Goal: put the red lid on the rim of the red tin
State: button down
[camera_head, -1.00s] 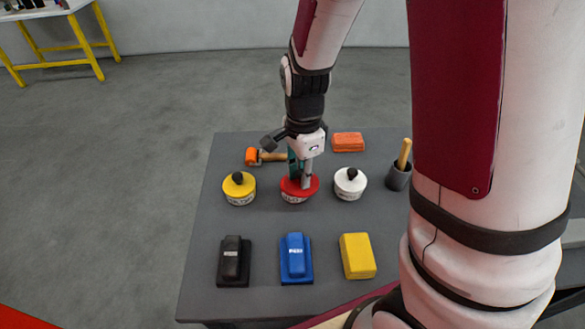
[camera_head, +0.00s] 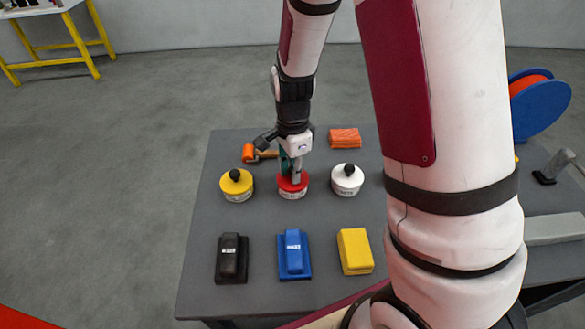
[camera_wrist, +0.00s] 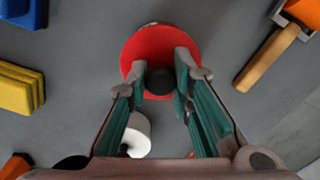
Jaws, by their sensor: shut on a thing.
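The red lid (camera_wrist: 160,45) is a flat red disc with a black knob (camera_wrist: 158,84). My gripper (camera_wrist: 159,80) is shut on the knob, one finger on each side. In the head view, my gripper (camera_head: 295,179) points down over the red tin (camera_head: 292,193), which stands upright in the middle of the row with a pale label. The lid (camera_head: 285,184) lies over the tin's top and looks level and nearly in line with it. A thin pale sliver shows past the lid's upper edge in the wrist view. Whether the lid is fully seated cannot be told.
A yellow-lidded tin (camera_head: 237,184) stands to the left and a white-lidded tin (camera_head: 347,179) to the right. Black (camera_head: 232,257), blue (camera_head: 294,254) and yellow (camera_head: 355,250) blocks lie in front, with clear table between.

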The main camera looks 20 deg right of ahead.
jog(key=c, duration=1.4)
grip_release()
notch_tip(320, 180, up, 11)
jog(key=s+r+n+t, duration=0.1)
jog(key=s+r+n, duration=0.4)
jog(key=s, duration=0.1)
jog(key=s+r+n+t, duration=0.2)
jog(key=s+r+n, duration=0.3)
jog(key=s+n, duration=0.1)
jog(key=s+r+n+t, duration=0.2)
jog(key=s+r+n, duration=0.3)
jog(key=s+n, duration=0.1)
jog(key=shift+s+d, duration=0.1)
jog(key=shift+s, duration=0.7)
